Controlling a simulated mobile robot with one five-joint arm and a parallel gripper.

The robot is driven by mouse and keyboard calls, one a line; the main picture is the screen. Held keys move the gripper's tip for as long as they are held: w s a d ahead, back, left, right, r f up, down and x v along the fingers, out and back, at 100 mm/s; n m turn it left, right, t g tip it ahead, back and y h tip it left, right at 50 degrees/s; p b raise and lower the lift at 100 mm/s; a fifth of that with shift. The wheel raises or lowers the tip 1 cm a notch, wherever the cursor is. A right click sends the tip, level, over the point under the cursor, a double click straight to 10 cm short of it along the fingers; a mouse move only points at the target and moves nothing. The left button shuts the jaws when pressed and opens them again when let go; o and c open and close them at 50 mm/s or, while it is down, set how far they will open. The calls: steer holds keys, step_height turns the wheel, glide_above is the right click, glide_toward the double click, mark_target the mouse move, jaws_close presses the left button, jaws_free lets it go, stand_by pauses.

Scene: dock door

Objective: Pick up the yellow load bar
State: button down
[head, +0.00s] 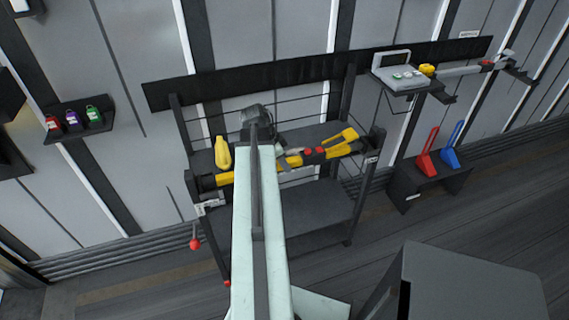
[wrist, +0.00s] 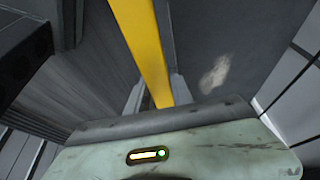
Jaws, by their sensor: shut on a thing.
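The yellow load bar (head: 226,179) is long, with a black end at the left and red and dark parts toward its right end. It lies across the upper shelf of the dark rack, along its front side in the head view. My arm crosses in front of it and hides part of its middle. In the wrist view, the yellow bar (wrist: 146,42) runs down from the top edge between my two fingers. My gripper (wrist: 158,98) is shut on it. I cannot tell whether the bar is clear of the shelf.
A yellow bottle-shaped thing (head: 222,153) stands on the upper shelf behind the bar's left part. The lower shelf (head: 315,215) looks bare. A grey box-like surface (head: 475,280) stands at the lower right. A dark stand (head: 430,190) holds red and blue wedge-like things.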

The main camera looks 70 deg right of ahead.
steer(key=shift+r, duration=0.2)
step_height(320, 180, up, 17)
steer(key=p, duration=1.7)
